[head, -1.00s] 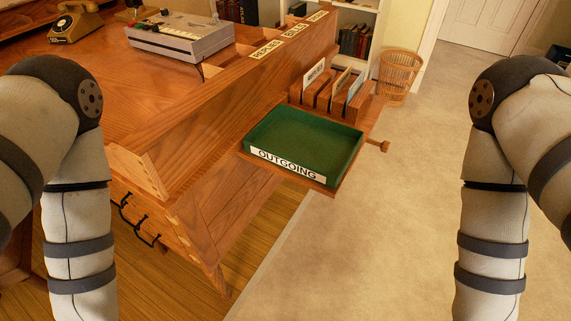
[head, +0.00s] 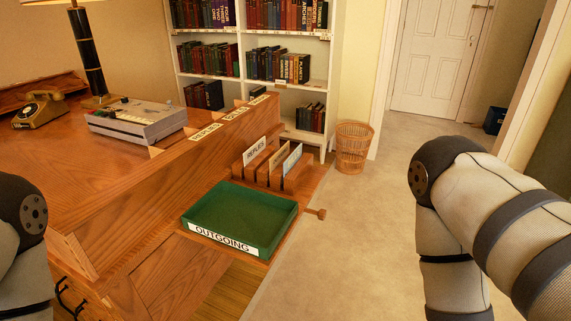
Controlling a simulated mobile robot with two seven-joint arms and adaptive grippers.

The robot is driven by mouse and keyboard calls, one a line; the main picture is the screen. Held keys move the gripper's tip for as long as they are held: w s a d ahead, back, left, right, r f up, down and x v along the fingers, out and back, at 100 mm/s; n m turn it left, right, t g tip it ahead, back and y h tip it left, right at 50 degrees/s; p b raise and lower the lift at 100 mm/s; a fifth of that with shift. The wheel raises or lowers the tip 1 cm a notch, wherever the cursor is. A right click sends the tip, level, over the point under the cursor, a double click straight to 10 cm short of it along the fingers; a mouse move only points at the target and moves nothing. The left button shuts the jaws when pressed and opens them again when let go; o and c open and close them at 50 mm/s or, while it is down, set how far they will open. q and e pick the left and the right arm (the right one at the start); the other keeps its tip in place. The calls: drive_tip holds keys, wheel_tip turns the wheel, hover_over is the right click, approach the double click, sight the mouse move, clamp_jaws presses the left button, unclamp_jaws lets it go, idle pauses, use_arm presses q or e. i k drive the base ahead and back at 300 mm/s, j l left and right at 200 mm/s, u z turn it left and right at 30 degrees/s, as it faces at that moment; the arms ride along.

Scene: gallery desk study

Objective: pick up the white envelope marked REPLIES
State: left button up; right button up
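The white envelope marked REPLIES (head: 255,150) stands upright in the front slot of a wooden letter rack (head: 297,184) on a shelf at the desk's right side. Its lower part is hidden by the rack's wood. My two arms show at the left and right edges, but neither gripper is in view. Nothing is touching the envelope.
A green tray labelled OUTGOING (head: 190,222) lies in front of the rack. The desk (head: 120,190) carries a telephone (head: 40,109), a grey machine (head: 137,121) and a lamp. A wicker basket (head: 353,148) and bookcase stand behind.

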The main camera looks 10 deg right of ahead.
sight(259, 145)
drive_tip(key=k+l+u, duration=0.1)
drive_tip(key=l, duration=0.3)
drive_tip(key=k+l+u, duration=0.1)
drive_tip(key=l, duration=0.25)
drive_tip(key=k+l+u, duration=0.1)
drive_tip(key=k+l, duration=0.15)
drive_tip(key=k+l+u, duration=0.1)
drive_tip(key=l, duration=0.35)
drive_tip(key=k, duration=0.1)
